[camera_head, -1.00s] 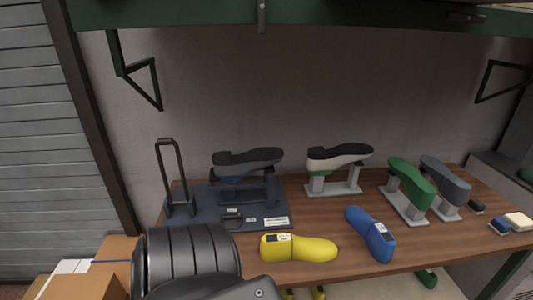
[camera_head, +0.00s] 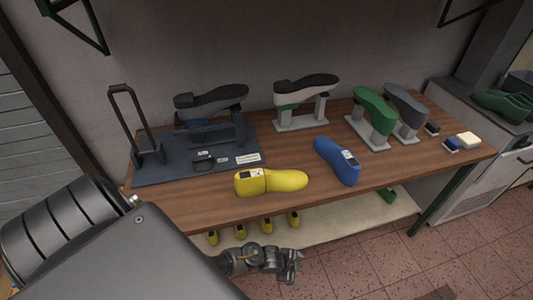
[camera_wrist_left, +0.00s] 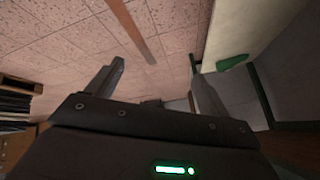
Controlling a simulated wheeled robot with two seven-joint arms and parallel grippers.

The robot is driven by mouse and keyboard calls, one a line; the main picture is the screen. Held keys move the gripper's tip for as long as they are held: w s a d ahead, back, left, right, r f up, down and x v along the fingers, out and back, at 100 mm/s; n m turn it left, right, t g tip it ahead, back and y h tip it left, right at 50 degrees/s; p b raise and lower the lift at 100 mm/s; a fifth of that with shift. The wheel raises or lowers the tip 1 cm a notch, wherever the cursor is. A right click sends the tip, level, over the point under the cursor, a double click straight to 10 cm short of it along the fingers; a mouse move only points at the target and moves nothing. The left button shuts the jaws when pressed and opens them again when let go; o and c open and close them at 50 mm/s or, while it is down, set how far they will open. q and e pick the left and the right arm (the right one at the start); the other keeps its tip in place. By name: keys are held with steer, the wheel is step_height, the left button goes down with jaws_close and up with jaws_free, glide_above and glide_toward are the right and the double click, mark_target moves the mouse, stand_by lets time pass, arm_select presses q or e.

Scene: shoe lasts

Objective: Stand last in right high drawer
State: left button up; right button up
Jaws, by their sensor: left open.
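A yellow shoe last (camera_head: 272,181) lies on its side on the wooden table (camera_head: 300,152), near its front edge. A blue shoe last (camera_head: 337,160) lies to its right, slanted. My left gripper (camera_head: 293,265) is below and in front of the table edge, over the floor, apart from both lasts. In the left wrist view its two fingers (camera_wrist_left: 155,85) stand wide apart with nothing between them. My right gripper does not show. I cannot make out a right high drawer in these views.
A dark mat with a black stand (camera_head: 150,152) is at the table's left. Stands with shoe forms, a black-and-white one (camera_head: 302,95), a green one (camera_head: 374,110) and a grey one (camera_head: 405,104), stand behind. Several yellow lasts (camera_head: 252,228) are on the lower shelf. A grey cabinet (camera_head: 472,183) is at the right. The tiled floor in front is clear.

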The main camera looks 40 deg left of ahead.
arm_select(q)
steer(key=w+d+r+m+h, duration=0.1)
steer(key=w+d+r+m, duration=0.35)
steer(key=w+r, duration=0.4)
step_height(320, 180, up, 30)
steer(key=m+g+y+p, duration=0.1)
steer(key=m+g+y, duration=0.45)
steer(key=m, duration=2.05)
glide_above(267, 171)
steer(key=shift+f, duration=0.1)
step_height(267, 171, down, 6)
steer(key=shift+r, duration=0.15)
step_height(267, 171, down, 5)
steer(key=shift+s+r+p, duration=0.1)
steer(key=shift+r+p, duration=0.1)
steer(key=shift+p, duration=0.9)
steer(key=shift+f, duration=0.3)
steer(key=c, duration=1.6)
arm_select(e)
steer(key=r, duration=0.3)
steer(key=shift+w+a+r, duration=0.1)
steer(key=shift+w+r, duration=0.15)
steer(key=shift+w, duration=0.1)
